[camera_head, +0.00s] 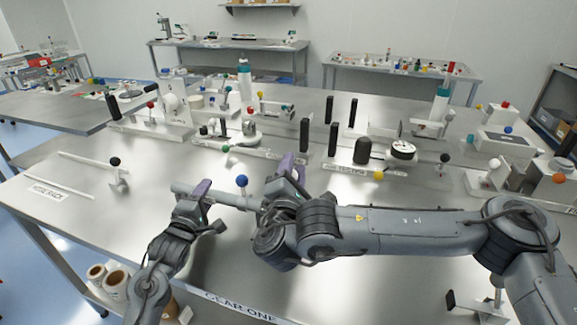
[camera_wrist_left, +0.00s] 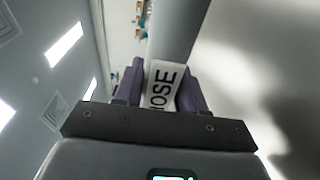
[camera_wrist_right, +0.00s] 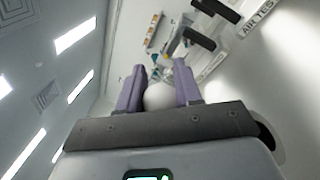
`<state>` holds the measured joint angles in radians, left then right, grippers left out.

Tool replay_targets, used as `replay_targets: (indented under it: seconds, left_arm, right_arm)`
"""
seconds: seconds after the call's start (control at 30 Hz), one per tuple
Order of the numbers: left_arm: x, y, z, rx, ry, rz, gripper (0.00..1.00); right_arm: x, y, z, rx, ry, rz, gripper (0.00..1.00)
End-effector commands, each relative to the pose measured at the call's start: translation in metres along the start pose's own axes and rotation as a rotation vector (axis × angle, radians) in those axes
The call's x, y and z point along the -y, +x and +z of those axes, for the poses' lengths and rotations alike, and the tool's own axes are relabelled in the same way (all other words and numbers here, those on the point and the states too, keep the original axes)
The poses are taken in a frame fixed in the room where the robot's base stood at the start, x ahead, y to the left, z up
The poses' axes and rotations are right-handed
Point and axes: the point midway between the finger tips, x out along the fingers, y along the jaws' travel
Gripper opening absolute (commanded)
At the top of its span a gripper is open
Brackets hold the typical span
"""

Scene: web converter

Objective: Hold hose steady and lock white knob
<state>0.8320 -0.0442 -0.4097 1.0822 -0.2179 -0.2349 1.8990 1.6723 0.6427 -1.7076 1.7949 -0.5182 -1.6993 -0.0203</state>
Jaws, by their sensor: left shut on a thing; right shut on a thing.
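A grey hose (camera_head: 228,198) lies level across the near middle of the table, with a ball-topped blue lever (camera_head: 241,181) standing at it. My left gripper (camera_head: 198,192) is shut around the hose near its left end. In the left wrist view a white face marked "HOSE" (camera_wrist_left: 161,87) sits between the purple fingers. My right gripper (camera_head: 290,172) is at the hose's right end. In the right wrist view its purple fingers are shut on a rounded white knob (camera_wrist_right: 160,96). The head view hides the knob behind the gripper, so I cannot tell its turn.
A hose rack label (camera_head: 46,190) and rods lie at the left, near a black-ball lever (camera_head: 115,162). Fixtures with black posts (camera_head: 333,138) and a green-ball lever (camera_head: 226,149) stand behind the grippers. A lettered strip (camera_head: 238,306) runs along the front edge.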

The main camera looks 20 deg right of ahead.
Motion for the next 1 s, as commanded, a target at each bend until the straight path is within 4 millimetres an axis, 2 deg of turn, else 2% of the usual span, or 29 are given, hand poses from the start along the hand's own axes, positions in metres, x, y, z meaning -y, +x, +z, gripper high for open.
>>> replay_targets:
  seconds: [0.03,0.47,0.5,0.63,1.0]
  left_arm:
    - [0.0148,-0.0012,-0.0038,-0.008,-0.003,-0.027,0.0]
    - [0.0148,-0.0013,-0.0041,-0.008,-0.003,-0.027,0.0]
    - [0.0148,-0.0013,-0.0042,-0.008,-0.003,-0.027,0.0]
    - [0.0148,-0.0013,-0.0041,-0.008,-0.003,-0.027,0.0]
    - [0.015,-0.0011,-0.0033,-0.007,-0.003,-0.027,0.0]
  right_arm:
    - [-0.0002,0.0001,0.0019,0.006,0.009,0.001,0.0]
    - [0.001,0.0004,0.0026,0.009,0.018,0.001,0.0]
    - [0.0011,0.0004,0.0026,0.009,0.017,0.001,0.37]
    - [0.0013,0.0004,0.0022,0.007,0.017,0.001,0.57]
    - [-0.0002,0.0005,0.0026,0.005,0.016,0.0,0.58]
